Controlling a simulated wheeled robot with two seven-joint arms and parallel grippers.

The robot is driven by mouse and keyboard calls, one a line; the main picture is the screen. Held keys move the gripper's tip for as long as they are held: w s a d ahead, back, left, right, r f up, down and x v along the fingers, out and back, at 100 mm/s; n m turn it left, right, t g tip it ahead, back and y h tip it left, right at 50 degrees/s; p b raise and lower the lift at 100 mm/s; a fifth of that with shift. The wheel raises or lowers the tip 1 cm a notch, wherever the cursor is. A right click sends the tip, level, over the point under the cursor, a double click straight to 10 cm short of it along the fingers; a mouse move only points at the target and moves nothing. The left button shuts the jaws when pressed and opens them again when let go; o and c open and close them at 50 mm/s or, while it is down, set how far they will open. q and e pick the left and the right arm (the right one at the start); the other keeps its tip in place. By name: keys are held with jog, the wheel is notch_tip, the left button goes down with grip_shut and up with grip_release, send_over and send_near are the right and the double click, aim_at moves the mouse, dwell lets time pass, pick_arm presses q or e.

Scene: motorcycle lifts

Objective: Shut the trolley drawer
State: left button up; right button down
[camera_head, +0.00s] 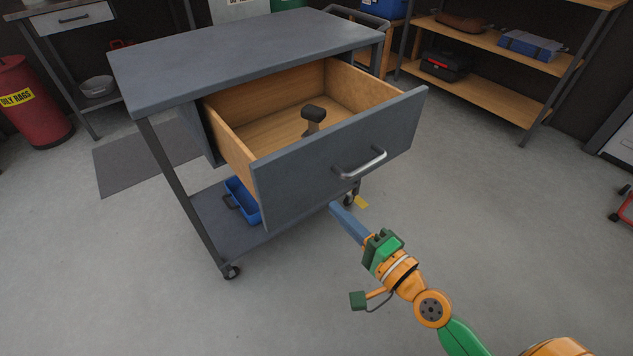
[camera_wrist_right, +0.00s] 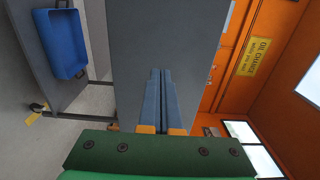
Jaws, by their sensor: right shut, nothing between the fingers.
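The grey trolley (camera_head: 240,55) stands in the middle of the head view. Its drawer (camera_head: 325,165) is pulled far out, with a wooden inside and a metal bar handle (camera_head: 360,163) on the grey front. A dark-headed tool (camera_head: 313,115) is in the drawer. My right gripper (camera_head: 335,209) is shut and empty, in front of and below the drawer front in the head view. In the right wrist view its blue fingers (camera_wrist_right: 161,75) lie together against the grey panel of the drawer front (camera_wrist_right: 150,40); I cannot tell whether they touch it. My left gripper is not in view.
A blue bin (camera_head: 242,200) sits on the trolley's lower shelf (camera_head: 215,215); it also shows in the right wrist view (camera_wrist_right: 62,42). A red drum (camera_head: 30,100) stands at the left, wooden shelving (camera_head: 490,85) at the back right. The floor in front is clear.

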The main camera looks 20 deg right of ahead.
aim_at(308, 183)
jog(key=x, duration=0.6)
jog(key=shift+w+p, duration=0.15)
jog(key=shift+p, duration=0.25)
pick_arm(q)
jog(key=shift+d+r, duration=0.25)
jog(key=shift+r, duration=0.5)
pick_arm(e)
jog(key=shift+w+a+f, duration=0.1)
jog(key=shift+w+a, duration=0.1)
jog(key=shift+w, duration=0.25)
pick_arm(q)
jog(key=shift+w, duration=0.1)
